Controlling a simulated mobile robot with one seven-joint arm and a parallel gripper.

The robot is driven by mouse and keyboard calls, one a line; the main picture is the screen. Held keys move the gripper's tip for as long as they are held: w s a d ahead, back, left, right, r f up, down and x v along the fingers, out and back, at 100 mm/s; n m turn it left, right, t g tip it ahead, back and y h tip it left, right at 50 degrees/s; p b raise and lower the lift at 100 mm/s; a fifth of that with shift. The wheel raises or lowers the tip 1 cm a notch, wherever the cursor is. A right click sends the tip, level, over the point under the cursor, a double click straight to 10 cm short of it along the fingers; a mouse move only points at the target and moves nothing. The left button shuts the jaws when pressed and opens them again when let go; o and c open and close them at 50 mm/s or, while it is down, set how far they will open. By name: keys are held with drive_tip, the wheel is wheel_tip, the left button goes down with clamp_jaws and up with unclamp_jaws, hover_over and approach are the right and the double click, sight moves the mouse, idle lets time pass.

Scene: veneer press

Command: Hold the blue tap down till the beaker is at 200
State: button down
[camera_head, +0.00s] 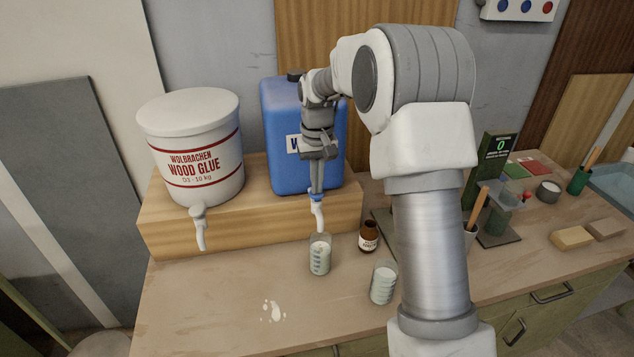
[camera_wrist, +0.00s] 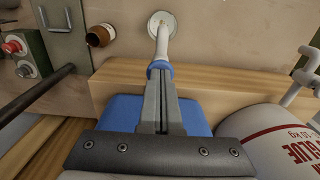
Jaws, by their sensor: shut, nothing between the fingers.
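The blue tap (camera_head: 316,197) with its white spout sits low on the front of a blue canister (camera_head: 290,165). My gripper (camera_head: 316,187) is shut and empty, pointing down, with its fingertips at the top of the blue tap. In the wrist view the shut fingers (camera_wrist: 161,80) end against the blue tap (camera_wrist: 159,68). The beaker (camera_head: 319,257) stands upright under the spout and holds something pale. In the wrist view the beaker (camera_wrist: 168,20) shows from above, partly hidden by the spout. Its graduation numbers are too small to read, and I cannot tell whether liquid is flowing.
A white wood glue bucket (camera_head: 193,150) with a white tap stands on the wooden riser (camera_head: 255,220), left of the canister. A second beaker (camera_head: 383,284) and a brown bottle (camera_head: 368,237) stand right of the beaker. A green press display (camera_head: 499,146) reads 0.

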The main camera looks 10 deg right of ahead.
wheel_tip(320, 180, down, 2)
drive_tip(key=shift+f+b, duration=0.1)
drive_tip(key=shift+b, duration=0.45)
drive_tip(key=shift+s+f, duration=0.2)
drive_tip(key=shift+s, duration=0.05)
wheel_tip(320, 180, up, 15)
drive_tip(key=p, duration=0.2)
drive_tip(key=shift+w, duration=0.2)
idle(1.2)
drive_tip(key=shift+r, duration=0.1)
